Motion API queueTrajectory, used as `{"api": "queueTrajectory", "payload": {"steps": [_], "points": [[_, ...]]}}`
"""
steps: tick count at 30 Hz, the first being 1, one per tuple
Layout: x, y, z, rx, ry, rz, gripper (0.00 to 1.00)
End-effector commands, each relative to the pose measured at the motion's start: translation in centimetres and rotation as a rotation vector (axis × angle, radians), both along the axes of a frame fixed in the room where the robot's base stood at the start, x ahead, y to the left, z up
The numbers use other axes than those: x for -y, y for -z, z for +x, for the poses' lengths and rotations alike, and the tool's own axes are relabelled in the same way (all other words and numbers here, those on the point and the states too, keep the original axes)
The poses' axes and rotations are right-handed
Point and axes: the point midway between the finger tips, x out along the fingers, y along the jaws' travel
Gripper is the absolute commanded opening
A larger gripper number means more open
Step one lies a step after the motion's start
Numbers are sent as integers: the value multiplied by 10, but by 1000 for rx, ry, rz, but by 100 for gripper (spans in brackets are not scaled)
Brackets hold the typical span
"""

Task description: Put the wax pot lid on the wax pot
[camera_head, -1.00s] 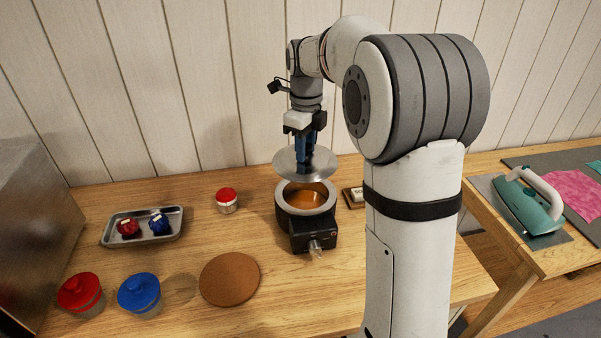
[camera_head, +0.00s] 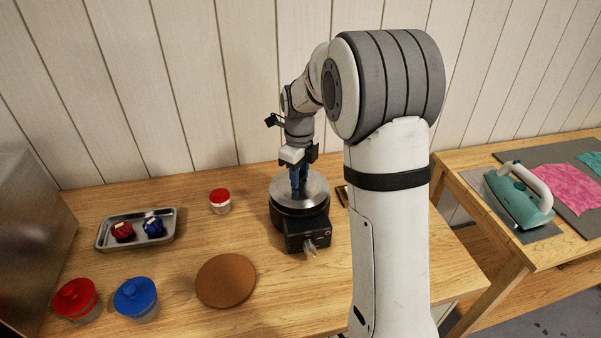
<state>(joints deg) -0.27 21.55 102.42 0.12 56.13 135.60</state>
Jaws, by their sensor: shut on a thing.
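The wax pot (camera_head: 291,222) is a dark round pot with a black control box at its front, standing on the wooden table. The wax pot lid (camera_head: 316,188), a shiny metal disc, lies over the pot's top and hides the orange wax. The lid looks level and at the rim; whether it is fully seated I cannot tell. My gripper (camera_head: 299,192) points down at the lid's middle, its blue fingers shut on the lid's handle, which they hide.
A cork mat (camera_head: 226,281) lies front left of the pot. A red-lidded small jar (camera_head: 220,201) and a metal tray (camera_head: 108,238) stand further left, with red (camera_head: 76,299) and blue (camera_head: 136,298) lidded jars in front. A teal iron (camera_head: 519,194) rests on the right table.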

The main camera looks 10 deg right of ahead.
Motion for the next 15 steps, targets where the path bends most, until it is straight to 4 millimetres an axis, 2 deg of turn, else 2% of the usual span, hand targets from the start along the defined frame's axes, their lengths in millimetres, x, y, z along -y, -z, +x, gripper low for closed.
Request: {"api": "queueTrajectory", "payload": {"steps": [15], "points": [[-1, 12, 0, 1, -2, 0, 0]]}}
